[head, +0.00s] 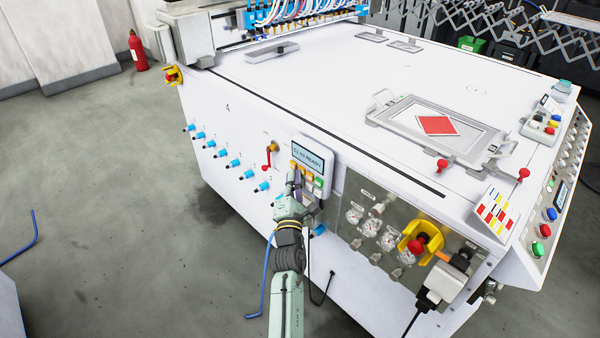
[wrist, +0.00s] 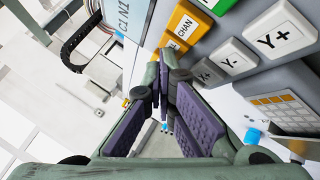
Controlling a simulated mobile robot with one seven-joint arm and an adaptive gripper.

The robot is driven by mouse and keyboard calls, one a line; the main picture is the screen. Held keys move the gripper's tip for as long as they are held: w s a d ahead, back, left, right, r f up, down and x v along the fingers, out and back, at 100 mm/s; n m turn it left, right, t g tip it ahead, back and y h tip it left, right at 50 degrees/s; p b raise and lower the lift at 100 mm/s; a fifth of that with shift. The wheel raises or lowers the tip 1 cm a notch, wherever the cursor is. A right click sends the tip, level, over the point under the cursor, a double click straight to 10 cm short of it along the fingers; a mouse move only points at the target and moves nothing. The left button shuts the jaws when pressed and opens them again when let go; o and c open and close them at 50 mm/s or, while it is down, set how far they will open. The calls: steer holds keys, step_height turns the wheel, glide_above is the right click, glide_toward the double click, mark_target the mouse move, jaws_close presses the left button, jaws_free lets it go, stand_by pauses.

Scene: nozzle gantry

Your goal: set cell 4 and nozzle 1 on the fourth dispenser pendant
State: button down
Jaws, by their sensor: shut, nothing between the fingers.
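A dispenser pendant (head: 318,155) is fixed on the front face of the white machine. Its blue display (head: 308,157) shows small text that seems to start with C1 and ends in READY; the wrist view shows part of it (wrist: 124,20). Below the display are orange keys, one marked CHAN (wrist: 183,24), and white keys including Y- (wrist: 235,58) and Y+ (wrist: 280,38). My gripper (head: 293,176) is at the pendant's lower left, hiding some keys. In the wrist view its purple-padded fingers (wrist: 163,72) are shut and empty, close to the keys; contact cannot be told.
A row of blue knobs (head: 216,152) and a red lever (head: 268,158) lie left of the pendant. Gauges (head: 370,228) and a yellow-and-red emergency stop (head: 418,243) lie right. A second button box (head: 544,122) stands on the machine's right. Floor at left is mostly clear.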

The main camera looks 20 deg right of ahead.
steer(key=shift+s+a+f+b, duration=0.2)
steer(key=shift+a+b, duration=0.2)
steer(key=shift+b, duration=0.1)
steer(key=shift+s+a+r, duration=0.15)
steer(key=shift+a, duration=0.15)
steer(key=a+b, duration=0.1)
steer(key=s+a+b, duration=0.1)
steer(key=a+b, duration=0.2)
steer(key=shift+s+a+b, duration=0.35)
steer(key=shift+a, duration=0.05)
stand_by(1.5)
